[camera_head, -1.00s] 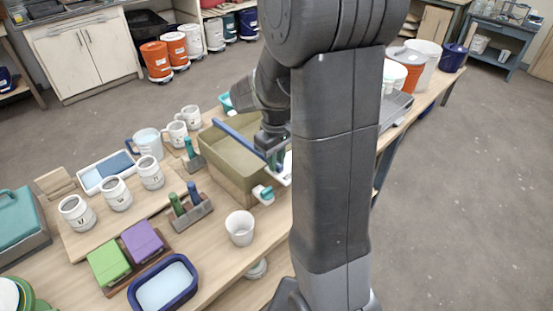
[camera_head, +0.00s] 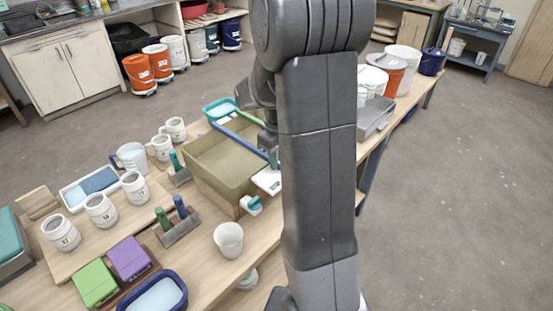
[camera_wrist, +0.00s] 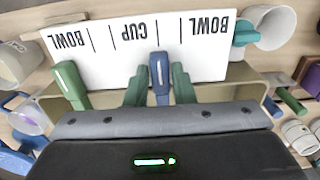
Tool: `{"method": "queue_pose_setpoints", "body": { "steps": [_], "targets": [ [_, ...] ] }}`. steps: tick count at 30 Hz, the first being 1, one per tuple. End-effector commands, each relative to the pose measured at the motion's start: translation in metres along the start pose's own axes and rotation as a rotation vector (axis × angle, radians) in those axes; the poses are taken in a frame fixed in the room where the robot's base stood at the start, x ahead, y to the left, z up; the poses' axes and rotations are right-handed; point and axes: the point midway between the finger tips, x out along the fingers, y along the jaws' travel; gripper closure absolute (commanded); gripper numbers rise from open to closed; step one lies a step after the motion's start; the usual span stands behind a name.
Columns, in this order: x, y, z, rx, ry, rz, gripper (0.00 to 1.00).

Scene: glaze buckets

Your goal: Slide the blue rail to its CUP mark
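The blue rail (camera_head: 238,140) lies across the top of the olive bucket (camera_head: 205,179). In the wrist view, the blue rail's end (camera_wrist: 159,75) stands between the two green fingers of my gripper (camera_wrist: 159,88), which appears shut on it. The white mark plate (camera_wrist: 150,62) carries upside-down words: BOWL at each end and CUP between them. In this view the rail's end is right of the word CUP, near a tick line. A green rail (camera_wrist: 70,85) stands near the left BOWL. In the head view my arm hides most of my gripper and part of the plate (camera_head: 267,181).
A white cup (camera_head: 229,240) stands in front of the bucket. A holder with green and blue handles (camera_head: 176,222) is left of it. Several mugs (camera_head: 101,210) stand on the left. A teal tray (camera_head: 219,108) is behind the bucket; a grey tray (camera_head: 375,118) is right of my arm.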

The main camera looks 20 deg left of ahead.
Motion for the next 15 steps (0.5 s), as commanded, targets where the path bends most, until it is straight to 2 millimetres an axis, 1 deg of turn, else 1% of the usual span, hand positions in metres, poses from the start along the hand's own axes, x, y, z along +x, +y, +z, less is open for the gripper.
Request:
{"method": "queue_pose_setpoints", "body": {
  "steps": [1, 2, 3, 11, 15],
  "targets": [
    [0.000, 0.000, 0.000, 0.000, 0.001, 0.000, 0.67],
    [0.000, 0.000, 0.000, 0.000, 0.000, 0.000, 0.61],
    [0.000, 0.000, 0.000, 0.000, 0.000, 0.000, 0.60],
    [-0.001, 0.000, 0.000, 0.000, 0.000, 0.000, 0.60],
    [-0.012, 0.000, -0.001, 0.000, 0.003, 0.001, 0.60]
  ]
}}
